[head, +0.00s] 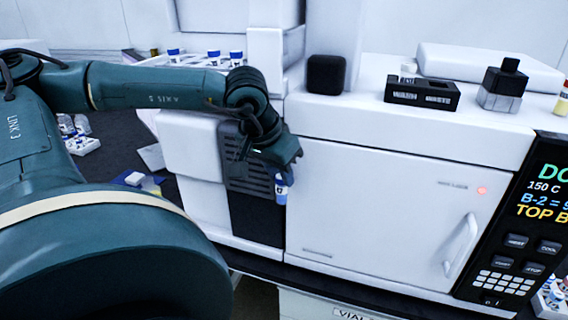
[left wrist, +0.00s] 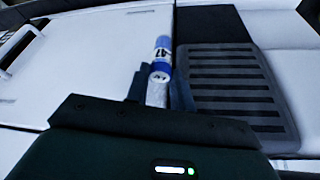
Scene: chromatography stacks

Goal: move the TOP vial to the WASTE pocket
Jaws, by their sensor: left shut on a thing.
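My left gripper (head: 281,170) is shut on a small vial (head: 281,191) with blue on it, held in the air in front of the white instrument's face. In the left wrist view the vial (left wrist: 161,60) sits between the two fingers (left wrist: 158,92), showing a blue end with dark digits and a paler part. A black holder (head: 422,97) with pockets stands on the instrument top to the right, apart from the gripper. A pale vial-like item (head: 407,71) shows at its left rear. The holder's pocket labels are too small to read. My right gripper is not in view.
The white instrument (head: 390,200) has a door handle and a display panel (head: 535,215) at right. A black block (head: 326,74) and a dark-capped bottle (head: 502,85) stand on top. Several blue-capped vials (head: 213,57) stand in a tray behind my arm. Clear top lies between block and holder.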

